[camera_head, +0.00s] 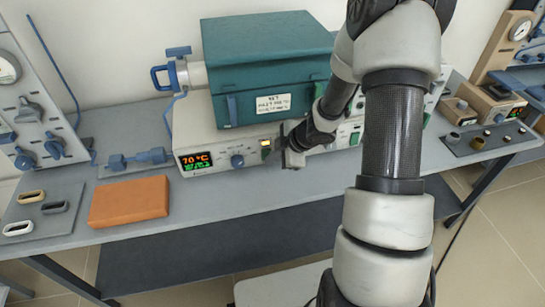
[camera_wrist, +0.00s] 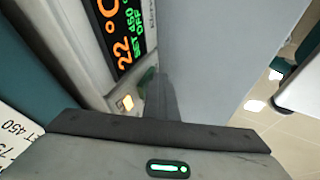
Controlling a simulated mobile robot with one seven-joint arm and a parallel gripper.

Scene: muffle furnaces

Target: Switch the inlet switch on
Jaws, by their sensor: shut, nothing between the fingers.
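In the head view, a light control panel (camera_head: 215,172) under the teal furnace (camera_head: 265,58) has a display reading 70 °C, a blue knob (camera_head: 237,161) and a small amber-lit switch (camera_head: 266,143). I cannot read which control is marked as the inlet. My gripper (camera_head: 289,158) is just right of the amber switch, close to the panel front. In the wrist view, my gripper (camera_wrist: 163,95) is shut and empty beside an amber-lit switch (camera_wrist: 127,103) and a green control (camera_wrist: 147,77). A display (camera_wrist: 122,30) there reads 22 °C, SET 450, OFF. Contact cannot be told.
An orange block (camera_head: 129,202) and a tray with oval rings (camera_head: 42,211) lie on the grey bench (camera_head: 215,208) at left. Blue fittings (camera_head: 137,160) stand behind the block. Upright panels stand at left (camera_head: 30,110) and far right. My arm hides part of the panel's right side.

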